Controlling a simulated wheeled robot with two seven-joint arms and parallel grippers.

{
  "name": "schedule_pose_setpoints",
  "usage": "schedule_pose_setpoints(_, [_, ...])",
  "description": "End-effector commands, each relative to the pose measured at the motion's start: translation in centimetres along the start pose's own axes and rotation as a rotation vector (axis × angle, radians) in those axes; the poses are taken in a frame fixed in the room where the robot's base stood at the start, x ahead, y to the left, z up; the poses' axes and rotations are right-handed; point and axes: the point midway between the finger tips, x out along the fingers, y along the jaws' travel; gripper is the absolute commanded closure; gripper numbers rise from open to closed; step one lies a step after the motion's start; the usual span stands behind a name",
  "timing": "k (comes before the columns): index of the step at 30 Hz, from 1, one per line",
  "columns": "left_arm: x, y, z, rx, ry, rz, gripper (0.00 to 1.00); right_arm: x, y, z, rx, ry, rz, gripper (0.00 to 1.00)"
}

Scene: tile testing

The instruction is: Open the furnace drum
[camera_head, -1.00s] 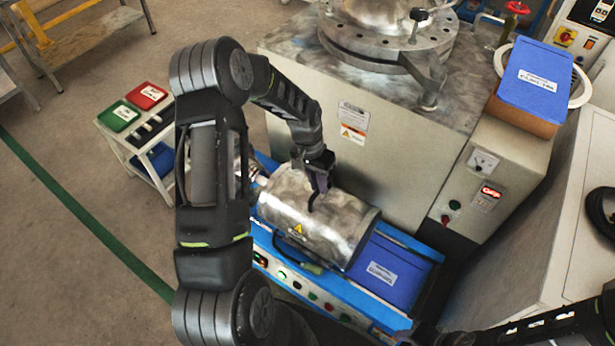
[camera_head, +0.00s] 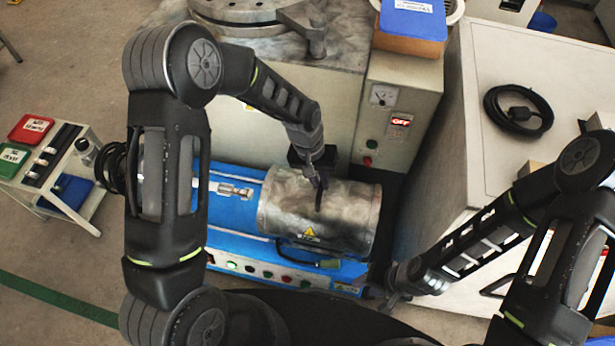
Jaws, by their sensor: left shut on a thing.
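The furnace drum (camera_head: 345,218), a grey metal cylinder with a yellow warning sticker, lies on its side at the right part of the blue base (camera_head: 235,215). My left gripper (camera_head: 319,190) reaches down onto the top of the drum and is shut on its dark handle (camera_head: 319,202); the fingers hide most of the handle. A silvery fitting (camera_head: 234,190) shows on the bare base left of the drum. My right gripper (camera_head: 393,284) is low, apart from the drum, by the base's right front corner; its fingers are too dark to read.
A furnace cabinet (camera_head: 407,110) with a gauge and red display stands behind the drum. A white cabinet (camera_head: 465,170) with a coiled black cable (camera_head: 518,110) stands at the right. A small cart (camera_head: 52,165) with red and green boxes is at left. Floor at front left is clear.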

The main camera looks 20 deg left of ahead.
Motion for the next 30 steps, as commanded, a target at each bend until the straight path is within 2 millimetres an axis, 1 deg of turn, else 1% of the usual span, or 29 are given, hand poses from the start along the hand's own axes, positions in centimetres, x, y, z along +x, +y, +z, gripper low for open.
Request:
schedule_pose_setpoints(8, [0.1,0.0,0.1,-0.001,-0.003,-0.001,1.0,0.0,0.0,0.0,0.0,0.0,0.0,0.64])
schedule_pose_setpoints(9, [0.1,0.0,0.1,-0.002,-0.003,-0.001,0.85,0.0,0.0,0.0,0.0,0.0,0.0,0.64])
schedule_pose_setpoints(17, [0.0,0.0,0.0,-0.001,-0.001,-0.001,0.64,0.0,0.0,0.0,0.0,0.0,0.0,0.64])
schedule_pose_setpoints(25, [-0.1,0.0,0.0,-0.001,0.001,0.0,0.64,0.0,0.0,0.0,0.0,0.0,0.0,0.64])
schedule_pose_setpoints(28, [-0.7,0.0,-0.1,-0.001,0.002,0.0,0.64,-0.2,-0.1,0.0,0.0,0.0,0.0,0.64])
schedule_pose_setpoints(30, [-1.5,0.0,-0.1,-0.001,0.003,0.0,0.64,-0.3,-0.1,0.0,0.0,0.0,0.0,0.64])
